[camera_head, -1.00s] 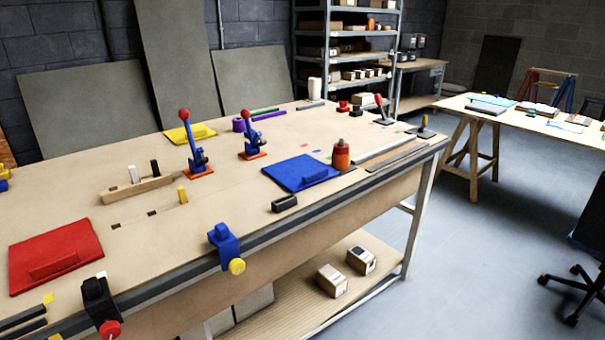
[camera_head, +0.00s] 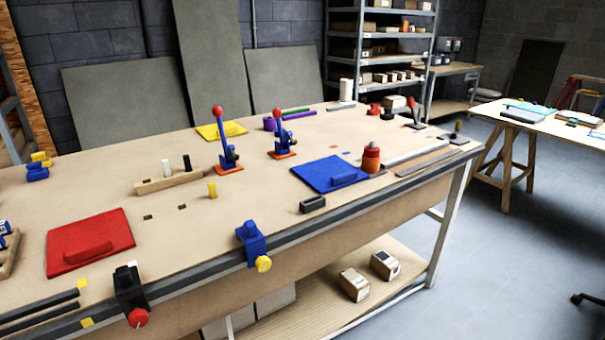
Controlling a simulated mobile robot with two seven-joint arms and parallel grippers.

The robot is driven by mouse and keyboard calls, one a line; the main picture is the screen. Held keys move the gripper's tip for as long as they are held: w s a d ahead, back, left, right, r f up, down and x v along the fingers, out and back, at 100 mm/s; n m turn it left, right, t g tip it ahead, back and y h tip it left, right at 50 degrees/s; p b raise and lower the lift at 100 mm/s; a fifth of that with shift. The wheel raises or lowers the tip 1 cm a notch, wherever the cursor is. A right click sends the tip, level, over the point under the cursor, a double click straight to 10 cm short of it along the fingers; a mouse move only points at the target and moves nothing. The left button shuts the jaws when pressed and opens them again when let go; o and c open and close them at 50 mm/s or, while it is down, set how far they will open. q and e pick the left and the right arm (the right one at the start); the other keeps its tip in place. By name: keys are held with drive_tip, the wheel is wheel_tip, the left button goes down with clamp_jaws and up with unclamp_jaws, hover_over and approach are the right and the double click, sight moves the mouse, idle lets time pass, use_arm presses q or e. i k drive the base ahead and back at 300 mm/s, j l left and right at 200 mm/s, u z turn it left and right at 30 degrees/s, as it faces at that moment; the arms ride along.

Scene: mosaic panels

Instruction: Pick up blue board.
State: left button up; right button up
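The blue board (camera_head: 323,176) is a flat blue panel with a raised blue grip block on it. It lies flat on the workbench (camera_head: 290,211), right of the middle and close to the front edge. An orange-red bottle (camera_head: 371,159) stands at its right side; I cannot tell whether they touch. A small dark block (camera_head: 312,204) lies just in front of the board. Neither of my grippers shows in the head view.
A red board (camera_head: 75,252) with a grip lies at front left, a yellow board (camera_head: 208,131) at the back. Blue toggle clamps with red knobs (camera_head: 218,112) rise behind. A blue clamp (camera_head: 252,243) and a black clamp (camera_head: 130,293) sit on the front edge. Floor at right is open.

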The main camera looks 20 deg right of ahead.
sight(324, 176)
drive_tip(key=i+l+u, duration=0.1)
drive_tip(key=l+u, duration=0.75)
drive_tip(key=l, duration=0.8)
drive_tip(key=l+u, duration=0.2)
drive_tip(key=l, duration=0.75)
drive_tip(key=k, duration=0.05)
